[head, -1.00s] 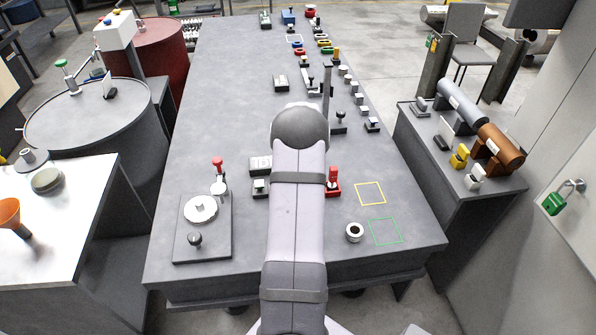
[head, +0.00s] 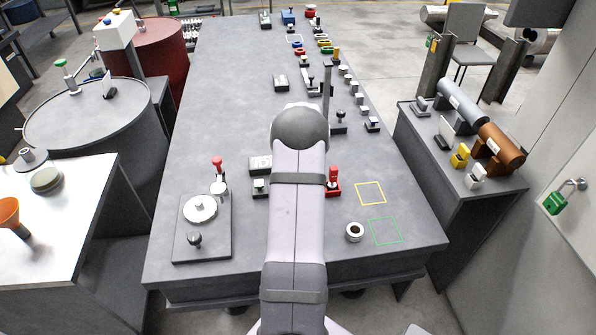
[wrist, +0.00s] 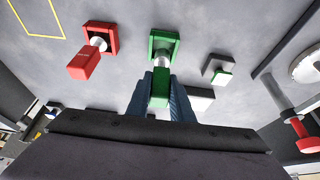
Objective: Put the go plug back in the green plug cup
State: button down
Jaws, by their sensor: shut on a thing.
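The green plug cup (wrist: 175,40) is a square green base on the grey table, at top centre of the wrist view. My gripper (wrist: 159,82) has its two blue fingers shut on the green go plug (wrist: 160,88). The plug's pale shaft (wrist: 162,61) points towards the cup opening and overlaps it in this view. I cannot tell whether the shaft is seated or just above it. In the head view my own arm hides the gripper, the green plug and its cup.
A red plug (wrist: 84,66) in a red cup (wrist: 113,38) stands close to the left; it also shows in the head view (head: 333,179). A small block with a green top (wrist: 220,76) lies to the right. Yellow (head: 371,193) and green (head: 386,231) outlines mark clear table.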

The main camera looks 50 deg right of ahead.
jog(key=shift+f+b, duration=1.1)
jog(key=shift+f, duration=0.3)
jog(key=c, duration=1.5)
grip_release()
jog(key=b+v, duration=0.1)
jog(key=v, duration=0.6)
jog(key=shift+s+r+b, duration=0.1)
jog(key=shift+r+b, duration=0.05)
jog(key=shift+b, duration=0.25)
